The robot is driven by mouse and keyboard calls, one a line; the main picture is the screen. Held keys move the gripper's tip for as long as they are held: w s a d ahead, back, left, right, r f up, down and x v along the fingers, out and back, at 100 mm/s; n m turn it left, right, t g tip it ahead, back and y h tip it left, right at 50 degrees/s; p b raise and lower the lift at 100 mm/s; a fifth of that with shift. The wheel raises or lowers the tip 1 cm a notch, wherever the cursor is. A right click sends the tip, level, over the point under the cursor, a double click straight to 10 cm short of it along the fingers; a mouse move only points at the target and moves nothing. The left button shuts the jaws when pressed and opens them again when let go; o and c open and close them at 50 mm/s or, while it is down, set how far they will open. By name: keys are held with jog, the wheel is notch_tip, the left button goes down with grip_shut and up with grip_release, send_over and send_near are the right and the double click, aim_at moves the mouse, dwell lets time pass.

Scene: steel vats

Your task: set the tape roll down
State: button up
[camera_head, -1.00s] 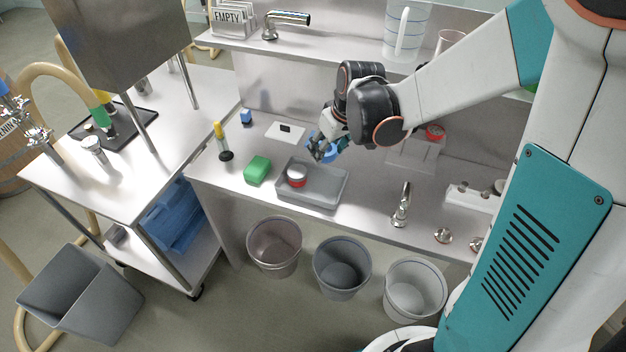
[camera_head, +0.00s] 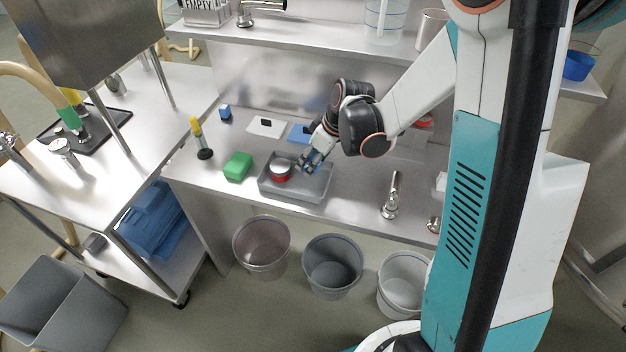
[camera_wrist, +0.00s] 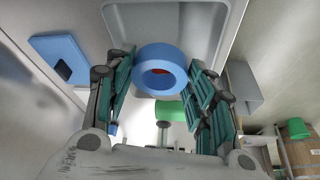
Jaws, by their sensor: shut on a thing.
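The tape roll (camera_wrist: 148,78) is a thick blue ring. In the wrist view it sits between the two fingers of my gripper (camera_wrist: 162,82), which is shut on it. In the head view my gripper (camera_head: 311,165) is at the back right part of the grey tray (camera_head: 292,194), and the roll is mostly hidden by the fingers. The tray also shows in the wrist view (camera_wrist: 118,18), behind the roll. I cannot tell whether the roll touches the tray floor. A red and silver tin (camera_head: 281,171) stands in the tray, left of my gripper.
A green block (camera_head: 238,166) lies left of the tray, and a yellow-handled tool (camera_head: 197,134) stands farther left. A flat blue pad (camera_head: 298,132) and a white card (camera_head: 266,127) lie behind the tray. A tap (camera_head: 391,196) stands to the right. Bins (camera_head: 333,265) stand below the front edge.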

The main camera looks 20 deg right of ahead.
aim_at(309, 182)
jog(key=shift+f+b, duration=1)
jog(key=shift+f, duration=2.2)
jog(key=shift+f, duration=0.1)
jog(key=o, duration=1.1)
jog(key=shift+c, duration=0.2)
jog(key=p+v, duration=0.4)
jog(key=v, duration=0.8)
